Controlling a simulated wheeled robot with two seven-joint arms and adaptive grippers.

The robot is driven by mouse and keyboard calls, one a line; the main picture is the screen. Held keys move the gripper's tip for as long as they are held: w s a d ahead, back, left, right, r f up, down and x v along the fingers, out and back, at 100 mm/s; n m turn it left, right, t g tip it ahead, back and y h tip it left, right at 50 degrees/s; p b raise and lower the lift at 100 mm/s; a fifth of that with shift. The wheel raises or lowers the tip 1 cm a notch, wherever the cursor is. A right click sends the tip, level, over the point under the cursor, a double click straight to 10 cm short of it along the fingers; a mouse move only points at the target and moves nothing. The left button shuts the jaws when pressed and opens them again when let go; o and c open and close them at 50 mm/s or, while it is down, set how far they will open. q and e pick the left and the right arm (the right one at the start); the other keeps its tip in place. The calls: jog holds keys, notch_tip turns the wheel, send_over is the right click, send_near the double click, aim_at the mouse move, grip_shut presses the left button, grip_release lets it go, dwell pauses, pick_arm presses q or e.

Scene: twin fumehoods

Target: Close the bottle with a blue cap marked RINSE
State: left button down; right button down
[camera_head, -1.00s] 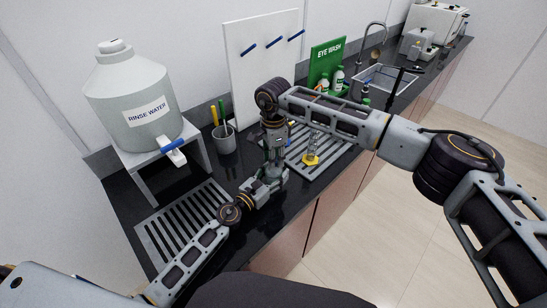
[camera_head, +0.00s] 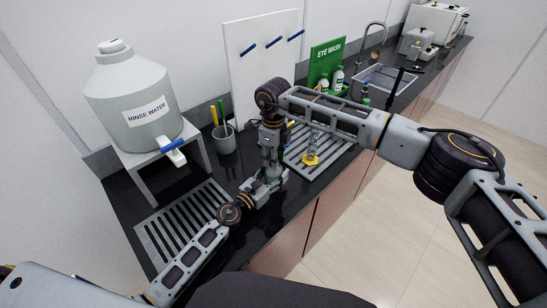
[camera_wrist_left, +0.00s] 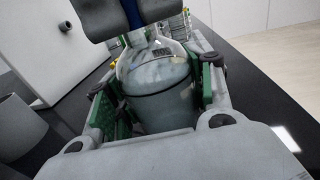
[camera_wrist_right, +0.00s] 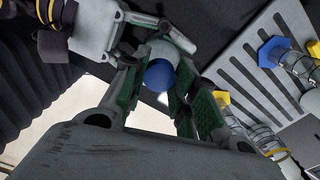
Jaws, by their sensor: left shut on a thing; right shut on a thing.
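My left gripper (camera_head: 272,180) is shut around the body of a translucent grey bottle (camera_wrist_left: 158,92), which shows between its green pads in the left wrist view. The bottle stands roughly upright over the dark counter; its label is only partly visible and I cannot read it. My right gripper (camera_head: 270,164) points down from above and is shut on a blue cap (camera_wrist_right: 159,75). The cap is over the bottle's top, and part of the bottle shows beyond it in the right wrist view (camera_wrist_right: 166,50). I cannot tell how far the cap is seated on the neck.
A large RINSE WATER tank (camera_head: 135,95) stands on a grey stand at the left. A pen cup (camera_head: 224,138), a slotted mat (camera_head: 160,235) and a yellow-based cylinder (camera_head: 311,159) are nearby. A pegboard (camera_head: 262,60) and a green EYE WASH station (camera_head: 326,58) are behind.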

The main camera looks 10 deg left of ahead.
jog(key=m, duration=0.7)
jog(key=shift+m, duration=0.4)
jog(key=c, duration=1.1)
grip_release()
jog(key=shift+r, duration=2.2)
